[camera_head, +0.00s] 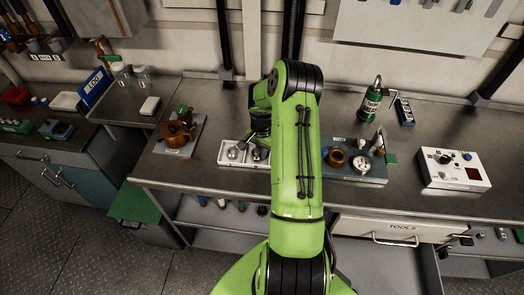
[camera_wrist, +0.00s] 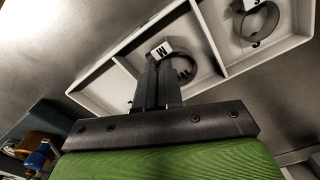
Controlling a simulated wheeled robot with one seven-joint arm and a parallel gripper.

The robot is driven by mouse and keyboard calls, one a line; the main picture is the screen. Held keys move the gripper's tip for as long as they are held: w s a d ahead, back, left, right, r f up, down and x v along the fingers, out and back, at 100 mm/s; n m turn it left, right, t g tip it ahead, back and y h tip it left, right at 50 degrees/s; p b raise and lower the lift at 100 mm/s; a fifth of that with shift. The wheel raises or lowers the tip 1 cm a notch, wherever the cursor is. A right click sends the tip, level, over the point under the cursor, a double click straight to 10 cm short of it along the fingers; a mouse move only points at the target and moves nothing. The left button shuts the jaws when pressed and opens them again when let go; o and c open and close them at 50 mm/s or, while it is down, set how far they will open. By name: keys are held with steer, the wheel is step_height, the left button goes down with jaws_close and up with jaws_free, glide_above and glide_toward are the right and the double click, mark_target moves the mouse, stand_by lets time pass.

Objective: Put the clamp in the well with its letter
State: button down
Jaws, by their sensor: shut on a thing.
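My gripper (camera_wrist: 160,85) is shut on a metal ring clamp (camera_wrist: 184,64) with a white tag marked M. The clamp shows at the fingertips, over the middle compartment of a white tray (camera_wrist: 119,54); I cannot tell whether it touches the floor there. A second ring clamp (camera_wrist: 262,20) with a white tag lies in the right compartment; its letter is unclear. The left compartment looks empty.
Left of the tray is a grey plate with a copper-coloured fitting (camera_head: 177,133). Right of my arm is a blue-grey plate (camera_head: 374,179) with a gauge and fittings. A white control box (camera_head: 454,169) and a green cylinder (camera_head: 371,102) stand further right.

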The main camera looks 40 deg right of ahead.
steer(key=c, duration=1.6)
jaws_free()
steer(key=shift+f, duration=0.1)
steer(key=shift+o, duration=0.2)
step_height(320, 180, up, 13)
steer(key=a+r+n+t+h, duration=0.1)
steer(key=a+r+n, duration=0.4)
steer(key=a+r, duration=0.5)
steer(key=s+a+r+n+t+h, duration=0.15)
steer(key=s+a+r+n, duration=0.25)
steer(key=s+a+r, duration=0.4)
steer(key=s+a+n+t+y, duration=0.2)
steer(key=s+a+n, duration=0.4)
steer(key=s+a, duration=0.3)
steer(key=shift+s+f+t, duration=0.15)
steer(key=shift+s+t, duration=0.4)
steer(key=shift+s, duration=0.3)
steer(key=shift+a+f+y, duration=0.1)
steer(key=shift+y, duration=0.15)
